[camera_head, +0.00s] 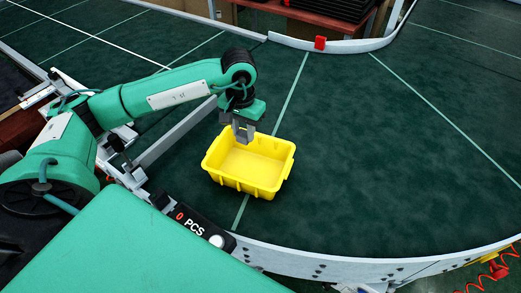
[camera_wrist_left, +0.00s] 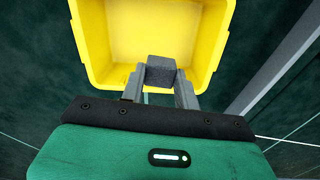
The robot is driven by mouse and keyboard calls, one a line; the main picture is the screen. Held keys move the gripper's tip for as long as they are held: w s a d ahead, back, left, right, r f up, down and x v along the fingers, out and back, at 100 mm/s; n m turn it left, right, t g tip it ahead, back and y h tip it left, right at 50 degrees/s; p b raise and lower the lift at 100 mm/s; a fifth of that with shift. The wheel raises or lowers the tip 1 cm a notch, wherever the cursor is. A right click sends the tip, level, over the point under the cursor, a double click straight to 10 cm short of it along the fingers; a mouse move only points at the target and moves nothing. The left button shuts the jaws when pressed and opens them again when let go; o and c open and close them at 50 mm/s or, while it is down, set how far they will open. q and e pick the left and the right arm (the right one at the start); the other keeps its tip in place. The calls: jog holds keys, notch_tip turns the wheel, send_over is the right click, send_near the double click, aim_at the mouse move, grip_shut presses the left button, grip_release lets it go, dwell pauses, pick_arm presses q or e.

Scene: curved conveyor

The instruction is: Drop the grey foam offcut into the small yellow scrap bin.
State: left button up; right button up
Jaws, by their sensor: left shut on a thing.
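The small yellow scrap bin (camera_head: 248,180) stands on the dark green conveyor belt near its inner rail. Its inside looks empty in the head view. My left gripper (camera_head: 243,133) is above the far left part of the bin, pointing down. In the left wrist view my left gripper (camera_wrist_left: 161,82) is shut on the grey foam offcut (camera_wrist_left: 161,70), a small dark grey block held between the fingertips. The offcut shows against the inside of the yellow bin (camera_wrist_left: 152,25), over the rim nearest the gripper. My right gripper is not in view.
A metal rail (camera_head: 340,262) curves along the near side of the belt (camera_head: 380,160). A counter box marked "0 PCS" (camera_head: 190,222) sits on it. The belt right of the bin is clear.

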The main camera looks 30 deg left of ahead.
pick_arm(q)
jog(key=shift+w+f, duration=0.15)
jog(key=shift+w, duration=0.15)
jog(key=shift+s+f+b, duration=0.2)
jog(key=shift+f+b, duration=0.1)
jog(key=shift+f, duration=0.3)
notch_tip(320, 180, down, 4)
jog(key=shift+w+f+b, duration=0.1)
jog(key=shift+f+b, duration=0.05)
jog(key=shift+b, duration=0.4)
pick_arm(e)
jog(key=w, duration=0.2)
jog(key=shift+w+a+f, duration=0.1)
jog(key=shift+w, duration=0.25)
pick_arm(q)
jog(key=o, duration=1)
jog(key=shift+o, duration=0.2)
